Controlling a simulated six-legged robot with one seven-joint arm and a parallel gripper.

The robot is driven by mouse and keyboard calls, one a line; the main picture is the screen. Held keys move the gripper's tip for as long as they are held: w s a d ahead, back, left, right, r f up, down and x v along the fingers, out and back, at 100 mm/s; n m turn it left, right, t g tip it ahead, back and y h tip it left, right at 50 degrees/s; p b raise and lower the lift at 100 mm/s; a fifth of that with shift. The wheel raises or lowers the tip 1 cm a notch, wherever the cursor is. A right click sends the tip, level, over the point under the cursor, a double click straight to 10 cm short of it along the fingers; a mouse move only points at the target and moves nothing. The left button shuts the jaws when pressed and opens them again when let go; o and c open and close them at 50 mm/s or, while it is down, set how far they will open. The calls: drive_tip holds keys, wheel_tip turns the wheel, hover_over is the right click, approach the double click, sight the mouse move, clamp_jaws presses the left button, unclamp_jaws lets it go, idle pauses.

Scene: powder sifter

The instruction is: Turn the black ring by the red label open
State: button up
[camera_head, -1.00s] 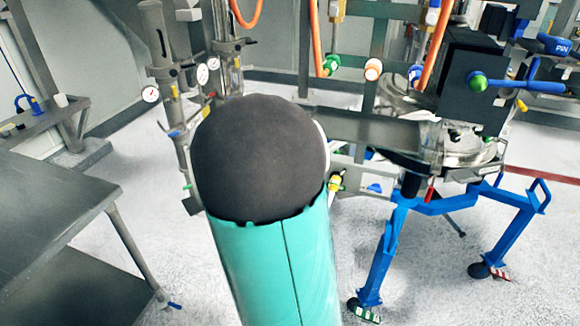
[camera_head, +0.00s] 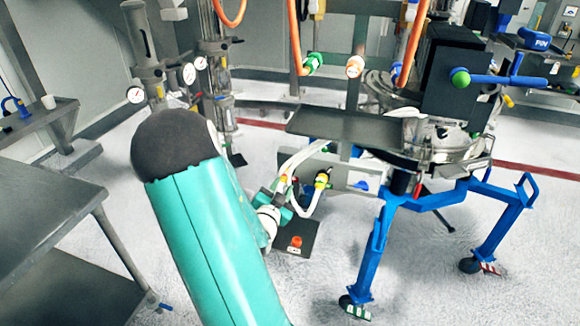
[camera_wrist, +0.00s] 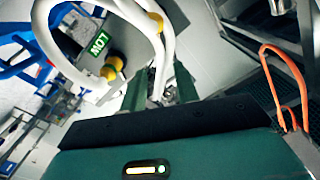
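I cannot clearly pick out the black ring or a red label in either view. White hoses with yellow fittings (camera_head: 321,181) hang at a grey panel below the sifter in the head view; a small red spot beside them is too small to read. The wrist view shows the white hoses (camera_wrist: 165,32), yellow fittings (camera_wrist: 117,63) and a green label (camera_wrist: 99,43) close up. My gripper (camera_wrist: 160,82) has its two dark green fingers apart, with a white hose passing across or behind the gap. I cannot tell if they touch. In the head view my gripper is small and partly hidden among the hoses.
The sifter's blue stand (camera_head: 377,250) is right of the hoses in the head view. A grey table (camera_head: 45,215) stands at the left. Gauges on metal columns (camera_head: 190,73) are behind my arm. An orange cable (camera_wrist: 285,80) loops at the right of the wrist view.

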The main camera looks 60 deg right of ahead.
sight(294, 162)
drive_tip(key=d, duration=0.3)
drive_tip(key=w+d, duration=0.1)
drive_tip(key=d, duration=0.7)
drive_tip(key=shift+w, duration=0.4)
clamp_jaws()
